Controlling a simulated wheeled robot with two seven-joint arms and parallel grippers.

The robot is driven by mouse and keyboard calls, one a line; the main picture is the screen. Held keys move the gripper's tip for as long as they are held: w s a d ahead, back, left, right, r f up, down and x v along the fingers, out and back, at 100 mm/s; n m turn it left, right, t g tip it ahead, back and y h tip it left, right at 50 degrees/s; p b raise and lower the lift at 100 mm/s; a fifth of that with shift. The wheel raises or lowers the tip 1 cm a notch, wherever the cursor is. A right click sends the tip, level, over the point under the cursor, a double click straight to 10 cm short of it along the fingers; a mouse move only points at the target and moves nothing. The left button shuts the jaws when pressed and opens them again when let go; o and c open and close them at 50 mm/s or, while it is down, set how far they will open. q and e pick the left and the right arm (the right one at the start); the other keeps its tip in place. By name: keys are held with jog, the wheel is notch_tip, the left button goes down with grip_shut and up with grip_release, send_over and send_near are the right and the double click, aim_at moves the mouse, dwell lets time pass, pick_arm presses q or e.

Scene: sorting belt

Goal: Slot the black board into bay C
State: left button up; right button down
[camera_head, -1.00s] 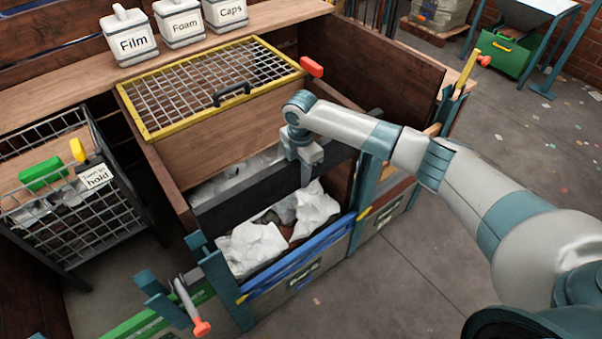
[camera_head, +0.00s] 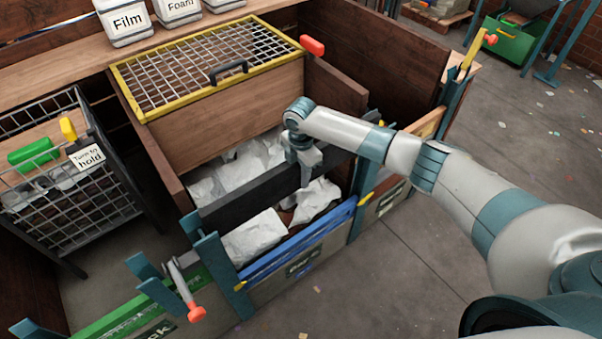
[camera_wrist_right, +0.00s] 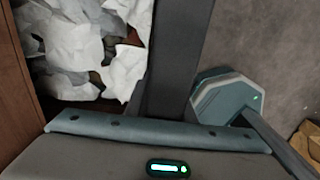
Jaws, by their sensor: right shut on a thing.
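The black board (camera_head: 250,195) stands on edge across the open bay, above white crumpled sheets. My right gripper (camera_head: 304,170) is shut on its top edge, right of the board's middle. The board's right end is near the teal post at the bay's right; its left end is near the left teal posts (camera_head: 212,262). A blue board (camera_head: 300,247) lies along the bay's front, nearer than the black one and apart from it. In the right wrist view the black board (camera_wrist_right: 180,60) runs away from the gripper. No bay letter is readable. My left gripper is out of view.
White sheets (camera_head: 250,238) lie on both sides of the black board. A yellow-framed mesh lid (camera_head: 210,80) is behind the bay. A green board (camera_head: 110,315) and an orange-tipped lever (camera_head: 190,300) are at front left. A wire cage (camera_head: 70,190) stands left.

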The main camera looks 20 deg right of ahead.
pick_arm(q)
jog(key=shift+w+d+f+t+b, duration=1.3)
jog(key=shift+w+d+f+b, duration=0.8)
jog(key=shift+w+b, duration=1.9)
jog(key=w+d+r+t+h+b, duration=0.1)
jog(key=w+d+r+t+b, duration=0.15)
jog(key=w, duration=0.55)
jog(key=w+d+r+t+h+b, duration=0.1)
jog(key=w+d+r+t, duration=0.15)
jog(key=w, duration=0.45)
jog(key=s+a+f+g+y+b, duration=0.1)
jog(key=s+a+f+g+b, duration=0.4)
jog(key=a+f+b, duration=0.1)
pick_arm(e)
jog(key=shift+f+b, duration=1.15)
jog(key=shift+f, duration=13.45)
notch_tip(320, 180, down, 2)
jog(key=shift+f+b, duration=0.15)
jog(key=shift+b, duration=0.75)
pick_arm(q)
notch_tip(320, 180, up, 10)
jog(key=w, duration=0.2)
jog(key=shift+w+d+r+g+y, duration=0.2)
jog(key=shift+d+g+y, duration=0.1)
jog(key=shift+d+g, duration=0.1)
pick_arm(e)
jog(key=shift+f, duration=0.3)
